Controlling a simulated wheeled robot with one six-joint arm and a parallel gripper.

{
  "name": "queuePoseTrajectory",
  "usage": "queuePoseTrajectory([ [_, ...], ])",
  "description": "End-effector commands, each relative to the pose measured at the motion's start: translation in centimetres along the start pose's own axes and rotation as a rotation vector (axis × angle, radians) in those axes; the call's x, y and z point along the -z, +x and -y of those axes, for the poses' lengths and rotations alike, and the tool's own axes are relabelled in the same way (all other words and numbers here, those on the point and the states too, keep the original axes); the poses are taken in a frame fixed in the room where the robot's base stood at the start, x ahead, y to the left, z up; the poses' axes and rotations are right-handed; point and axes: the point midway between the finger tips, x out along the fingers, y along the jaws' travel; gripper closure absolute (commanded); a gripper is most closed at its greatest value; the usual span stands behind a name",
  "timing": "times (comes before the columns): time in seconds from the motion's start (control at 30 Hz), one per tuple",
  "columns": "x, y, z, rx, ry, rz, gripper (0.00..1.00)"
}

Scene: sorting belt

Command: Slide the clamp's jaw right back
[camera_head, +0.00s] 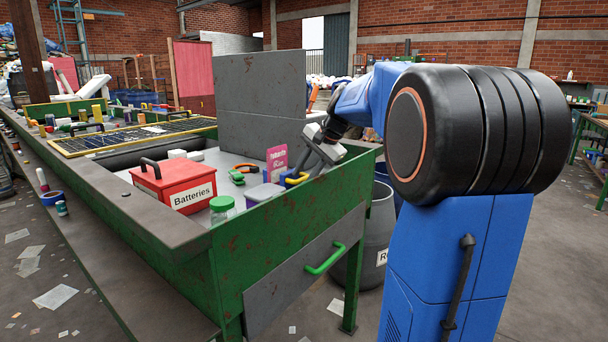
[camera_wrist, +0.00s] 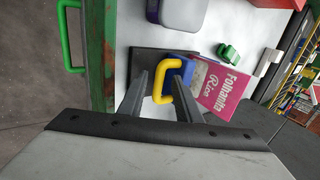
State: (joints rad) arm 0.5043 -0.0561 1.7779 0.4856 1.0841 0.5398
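The clamp appears to be the blue block with a yellow loop handle (camera_wrist: 161,97) on a dark grey base (camera_wrist: 148,60), in the wrist view. In the camera_head view the blue-and-yellow clamp (camera_head: 297,180) sits at the near right end of the sorting table, partly hidden by my gripper. My gripper (camera_wrist: 165,75) is open, with one finger on each side of the yellow handle. A gap shows at the left finger; I cannot tell whether the right finger touches. In the camera_head view my gripper (camera_head: 312,166) reaches down over the clamp.
A grey upright panel (camera_head: 260,102) rises behind. The table's green edge (camera_head: 300,215) runs alongside.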

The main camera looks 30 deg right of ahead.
Motion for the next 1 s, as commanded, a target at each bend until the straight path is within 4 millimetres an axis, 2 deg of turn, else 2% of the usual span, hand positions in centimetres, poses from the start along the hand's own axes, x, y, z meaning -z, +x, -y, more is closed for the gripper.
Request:
queuePoseTrajectory([
  [0.23,0.0,-0.1,0.0,0.0,0.0,-0.001,0.69],
  [0.37,0.1,-1.1,0.1,0.002,0.0,-0.002,0.69],
  [0.47,0.1,-2.6,0.1,0.002,-0.001,-0.003,0.69],
  [1.0,0.1,-13.2,0.0,0.001,0.0,-0.002,0.69],
])
